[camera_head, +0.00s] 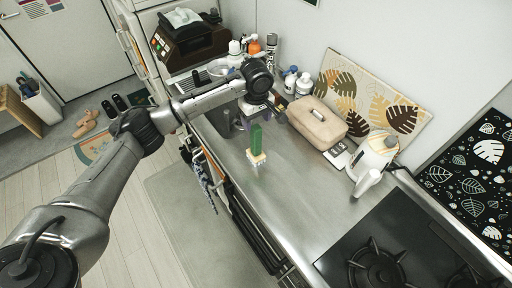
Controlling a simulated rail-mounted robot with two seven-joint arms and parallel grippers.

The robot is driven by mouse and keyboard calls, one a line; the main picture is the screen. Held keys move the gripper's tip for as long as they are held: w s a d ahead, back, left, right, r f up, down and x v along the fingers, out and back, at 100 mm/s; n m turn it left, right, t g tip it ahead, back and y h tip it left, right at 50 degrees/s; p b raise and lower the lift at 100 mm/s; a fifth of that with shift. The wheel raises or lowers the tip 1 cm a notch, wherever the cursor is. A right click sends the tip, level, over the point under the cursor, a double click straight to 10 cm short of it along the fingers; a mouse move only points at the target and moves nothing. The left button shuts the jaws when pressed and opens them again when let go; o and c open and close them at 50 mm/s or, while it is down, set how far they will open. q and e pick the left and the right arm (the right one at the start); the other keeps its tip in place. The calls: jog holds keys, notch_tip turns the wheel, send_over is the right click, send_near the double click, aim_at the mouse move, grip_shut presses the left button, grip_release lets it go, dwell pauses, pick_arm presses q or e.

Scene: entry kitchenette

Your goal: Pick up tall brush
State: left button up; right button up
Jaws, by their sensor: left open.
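The tall brush, with a green upper part (256,138) and pale bristles at the bottom, stands upright on the steel counter (300,200). My left arm reaches in from the left over the counter. My left gripper (262,112) is open and hangs just behind the brush, with its wrist above it. The gripper is small and partly hidden by the wrist, and I see nothing held in it. The brush looks apart from the gripper. My right gripper is not in view.
A beige case (317,122) and a white kettle (374,160) stand to the right of the brush. Bottles (297,84) stand behind. A black stove (385,250) lies at the front right. The counter in front of the brush is clear.

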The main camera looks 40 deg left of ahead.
aim_at(256, 127)
pick_arm(q)
jog(key=shift+s+f+p, duration=0.1)
jog(key=shift+f+p, duration=0.45)
jog(key=shift+f, duration=2.55)
jog(key=shift+c, duration=0.3)
grip_shut()
